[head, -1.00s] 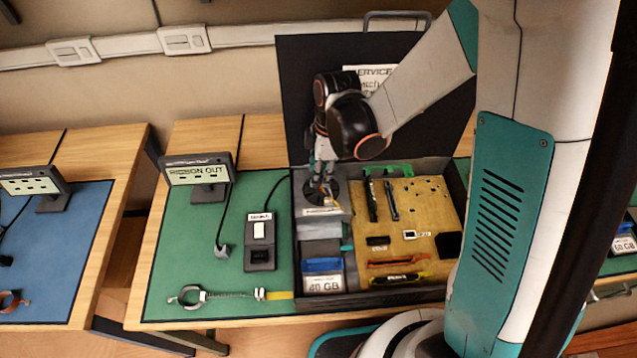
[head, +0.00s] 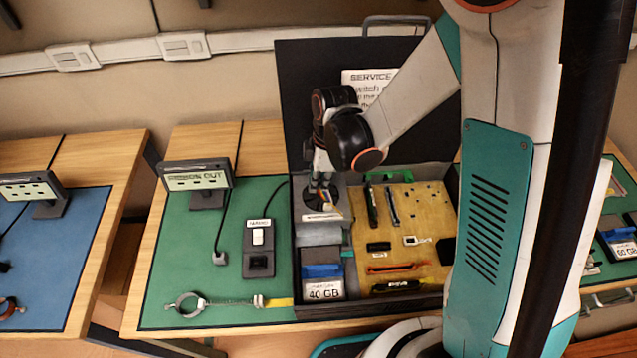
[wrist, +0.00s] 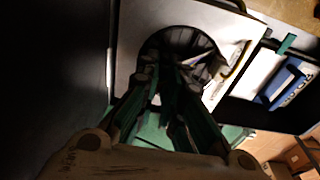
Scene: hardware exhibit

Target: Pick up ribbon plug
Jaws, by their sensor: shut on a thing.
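My gripper (head: 322,188) points down over the round dark recess (head: 309,201) in the case's left compartment. A small multicoloured ribbon (head: 327,203) shows right at the fingertips. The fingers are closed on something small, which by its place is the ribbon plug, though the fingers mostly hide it. In the wrist view my gripper (wrist: 172,72) reaches into the round recess (wrist: 195,42) in a pale panel. That view is dark, and the plug's outline cannot be made out there.
The open black case has a raised lid (head: 300,90) behind my arm. A tan circuit board (head: 430,215) lies to the right. A blue-topped 40 GB drive (head: 323,290) sits in front. A switch box (head: 258,250), a display (head: 197,177) and a ring clamp (head: 190,305) are on the green mat.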

